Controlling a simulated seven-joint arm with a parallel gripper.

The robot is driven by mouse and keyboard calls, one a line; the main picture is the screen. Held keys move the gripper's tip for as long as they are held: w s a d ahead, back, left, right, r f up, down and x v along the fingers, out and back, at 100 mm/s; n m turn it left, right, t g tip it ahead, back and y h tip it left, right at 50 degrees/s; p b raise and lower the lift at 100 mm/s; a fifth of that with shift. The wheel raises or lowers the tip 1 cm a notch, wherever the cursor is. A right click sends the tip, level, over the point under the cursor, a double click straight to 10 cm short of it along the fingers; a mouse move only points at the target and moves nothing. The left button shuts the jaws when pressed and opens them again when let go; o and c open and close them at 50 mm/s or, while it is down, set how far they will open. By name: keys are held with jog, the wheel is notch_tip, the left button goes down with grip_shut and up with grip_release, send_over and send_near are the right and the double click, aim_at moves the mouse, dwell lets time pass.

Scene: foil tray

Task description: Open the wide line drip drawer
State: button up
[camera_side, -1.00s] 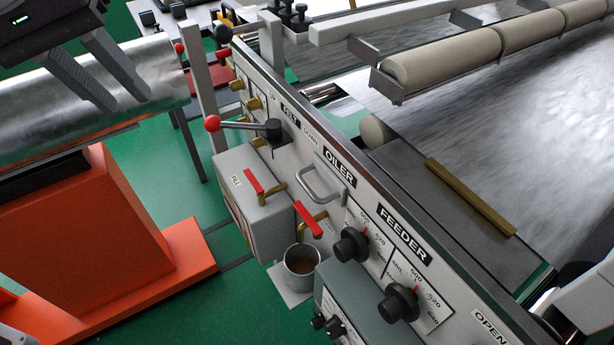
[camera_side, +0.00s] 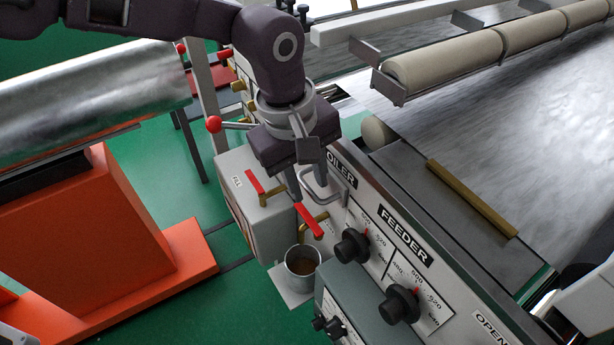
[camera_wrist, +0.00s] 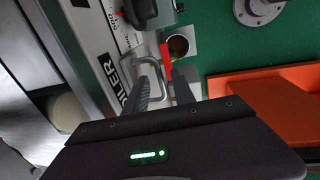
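The silver loop handle (camera_side: 322,192) is on the pale front panel (camera_side: 345,205) beside the OILER label. I see no separate drawer edge, and the panel front looks closed around it. My gripper (camera_side: 318,188) points down at this handle, its fingers apart on either side of the bar in the side view. In the wrist view the handle (camera_wrist: 141,61) shows partly behind and between the spread fingers of my gripper (camera_wrist: 163,74). Contact with the bar cannot be told. My gripper body hides part of the panel and the OILER label.
Black FEEDER knobs (camera_side: 351,246) are to the right. A red-ball lever (camera_side: 214,124) is close to my gripper's left.

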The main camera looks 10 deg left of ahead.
grip_shut()
dwell(1.4)
